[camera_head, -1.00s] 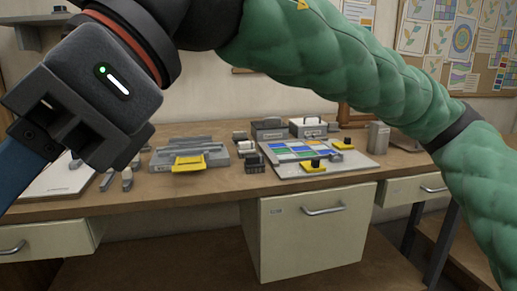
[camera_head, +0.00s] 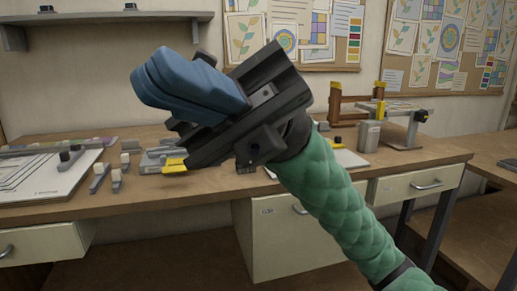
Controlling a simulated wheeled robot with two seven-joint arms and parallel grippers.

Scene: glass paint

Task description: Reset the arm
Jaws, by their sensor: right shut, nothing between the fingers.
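My right gripper (camera_head: 152,82) is raised in front of the workbench, its blue fingers pointing to the left. The fingers are together and hold nothing. My right arm, in a green quilted sleeve, comes up from the lower right. The gripper and arm hide the middle of the wooden workbench (camera_head: 150,198) and most of what stands there. My left gripper is not in view.
A white board (camera_head: 38,182) lies at the bench's left, with small grey blocks (camera_head: 116,180) beside it. A yellow-edged grey device (camera_head: 172,166) is partly hidden. A metal can (camera_head: 368,137) and a stand (camera_head: 408,128) are at right. A shelf (camera_head: 110,17) hangs upper left.

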